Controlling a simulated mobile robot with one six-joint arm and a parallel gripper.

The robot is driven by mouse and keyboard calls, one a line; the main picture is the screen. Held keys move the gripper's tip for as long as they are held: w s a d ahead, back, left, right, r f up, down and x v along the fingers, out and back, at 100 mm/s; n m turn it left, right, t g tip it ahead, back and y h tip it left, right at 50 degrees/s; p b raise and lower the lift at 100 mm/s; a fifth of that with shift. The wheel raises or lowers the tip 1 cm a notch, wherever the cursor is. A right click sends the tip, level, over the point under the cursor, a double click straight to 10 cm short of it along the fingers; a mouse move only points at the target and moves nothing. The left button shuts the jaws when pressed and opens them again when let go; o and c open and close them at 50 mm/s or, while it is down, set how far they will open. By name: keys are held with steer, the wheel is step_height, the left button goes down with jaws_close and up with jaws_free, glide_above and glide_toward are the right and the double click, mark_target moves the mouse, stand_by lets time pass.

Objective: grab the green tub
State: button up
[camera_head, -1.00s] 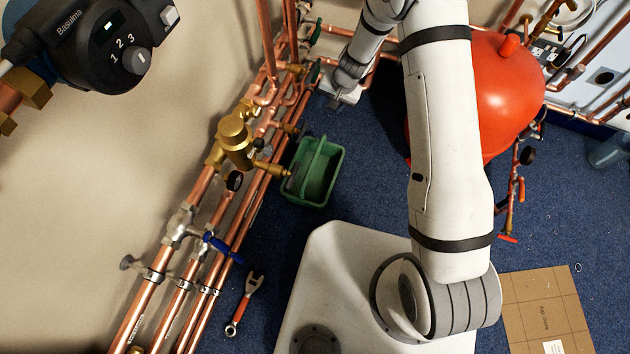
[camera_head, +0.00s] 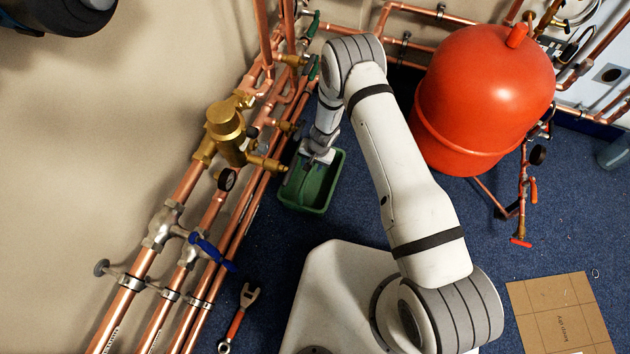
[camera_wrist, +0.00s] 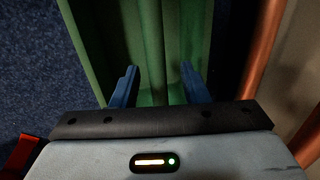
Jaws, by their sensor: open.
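The green tub (camera_head: 322,192) sits on the blue floor beside the copper pipes in the head view. My gripper (camera_head: 310,172) is over the tub, and my wrist hides part of its far side. In the wrist view the tub (camera_wrist: 100,40) fills the middle, with an upright green divider or handle running through it. My gripper (camera_wrist: 160,85) is open there, its two blue fingers on either side of that green strip. I cannot tell whether the fingers touch it.
Copper pipes (camera_head: 205,225) with a brass valve (camera_head: 226,125) run along the wall, close to the tub's left. A red tank (camera_head: 480,95) stands to the right. A wrench (camera_head: 240,315) and cardboard (camera_head: 560,310) lie on the floor. Floor between tub and tank is clear.

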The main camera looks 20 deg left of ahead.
step_height(320, 180, down, 3)
steer(key=shift+a+b, duration=0.15)
steer(key=shift+b, duration=0.15)
jaws_close()
stand_by(0.5)
